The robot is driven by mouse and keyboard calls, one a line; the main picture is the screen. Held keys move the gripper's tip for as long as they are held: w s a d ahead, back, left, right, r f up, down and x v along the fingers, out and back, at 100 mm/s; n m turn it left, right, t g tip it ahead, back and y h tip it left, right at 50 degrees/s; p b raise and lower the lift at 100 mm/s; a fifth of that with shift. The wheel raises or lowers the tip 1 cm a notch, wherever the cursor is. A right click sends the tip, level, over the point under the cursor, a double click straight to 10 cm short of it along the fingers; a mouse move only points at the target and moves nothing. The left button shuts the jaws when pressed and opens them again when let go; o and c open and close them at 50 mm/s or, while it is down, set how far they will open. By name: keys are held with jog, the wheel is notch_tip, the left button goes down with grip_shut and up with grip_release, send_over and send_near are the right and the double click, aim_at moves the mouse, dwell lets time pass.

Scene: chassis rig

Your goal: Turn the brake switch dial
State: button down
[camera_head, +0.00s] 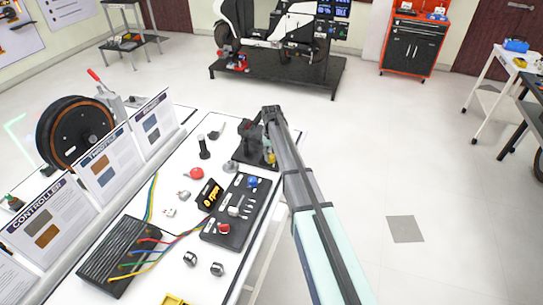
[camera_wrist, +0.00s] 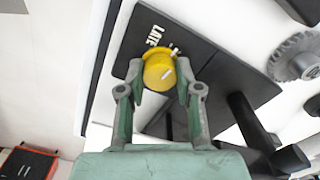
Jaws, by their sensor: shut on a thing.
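A round yellow dial (camera_wrist: 158,72) with a white mark sits on a black plate (camera_wrist: 205,50) with partly readable white lettering in the wrist view. My gripper (camera_wrist: 158,80) has its two grey fingers on either side of the dial, and it is shut on it. In the head view a small yellow part (camera_head: 271,158) shows at the edge of the black base near the table's right edge, beside my arm. My arm hides much of this spot in that view.
A grey gear (camera_wrist: 298,62) and dark cylindrical parts lie right of the dial. On the table are a black switch panel (camera_head: 235,225), a red button (camera_head: 195,173), a wired controller box (camera_head: 118,260) and standing signs (camera_head: 103,157).

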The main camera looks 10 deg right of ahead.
aim_at(272, 156)
jog(key=shift+f+m+b, duration=0.2)
jog(key=shift+m+b, duration=0.35)
jog(key=shift+m, duration=0.05)
jog(key=shift+r+m+b, duration=0.15)
jog(key=shift+m+b, duration=0.25)
jog(key=shift+m, duration=0.6)
jog(key=c, duration=0.8)
grip_release()
jog(key=shift+r, duration=0.15)
notch_tip(272, 156, up, 12)
jog(key=shift+f, duration=0.1)
